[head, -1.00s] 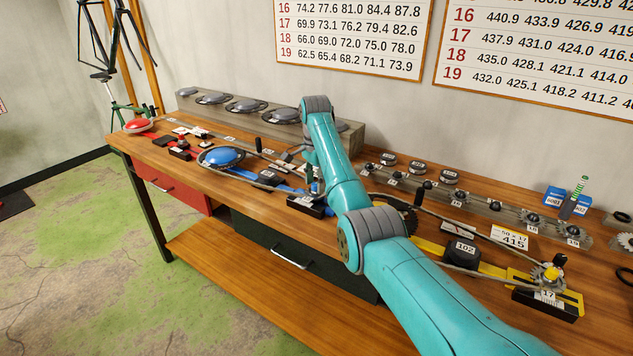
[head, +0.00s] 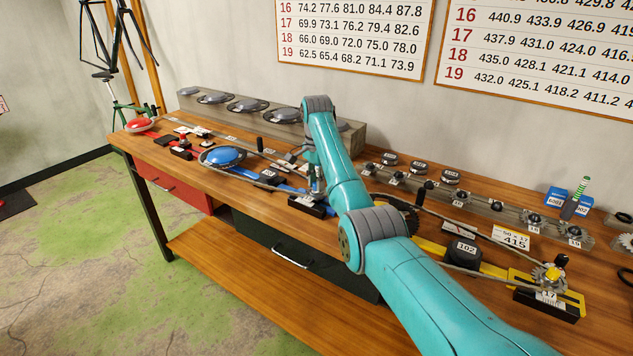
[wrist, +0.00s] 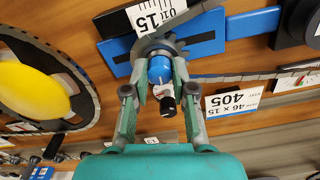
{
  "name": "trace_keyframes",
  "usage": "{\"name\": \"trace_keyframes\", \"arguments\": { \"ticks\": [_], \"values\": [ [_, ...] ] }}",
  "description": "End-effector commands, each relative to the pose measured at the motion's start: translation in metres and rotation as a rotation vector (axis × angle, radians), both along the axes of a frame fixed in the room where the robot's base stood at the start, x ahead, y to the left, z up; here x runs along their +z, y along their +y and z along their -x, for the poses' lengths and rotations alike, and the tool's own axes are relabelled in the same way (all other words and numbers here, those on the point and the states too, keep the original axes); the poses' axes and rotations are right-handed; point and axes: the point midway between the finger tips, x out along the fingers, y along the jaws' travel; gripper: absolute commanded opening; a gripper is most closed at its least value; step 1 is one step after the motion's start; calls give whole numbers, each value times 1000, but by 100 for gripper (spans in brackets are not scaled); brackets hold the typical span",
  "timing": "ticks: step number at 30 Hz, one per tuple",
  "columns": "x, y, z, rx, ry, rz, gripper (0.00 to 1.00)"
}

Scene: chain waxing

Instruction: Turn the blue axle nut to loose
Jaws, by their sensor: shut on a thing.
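The blue axle nut (wrist: 160,70) is in the middle of the wrist view, in front of a grey sprocket on the blue rig. My gripper (wrist: 160,78) has one finger on each side of the nut and is shut on it. A small part with white, red and black bands (wrist: 165,97) sticks out from the nut toward my palm. In the head view my gripper (head: 316,184) is at the right end of the blue rig (head: 245,174), and my arm hides part of that end.
A chain runs beside the nut, near a "46 x 15 405" card (wrist: 235,100). A large chainring with a yellow centre (wrist: 32,88) is close on the left in the wrist view. The yellow rig (head: 490,268) lies to the right of my arm, and the red one (head: 140,125) far left.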

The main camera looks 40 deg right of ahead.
Motion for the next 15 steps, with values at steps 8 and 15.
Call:
{"name": "trace_keyframes", "arguments": {
  "ticks": [8,15],
  "values": [
    [0,0,0,236,0,0,0],
    [0,0,0,466,-1,0,0]
  ]
}}
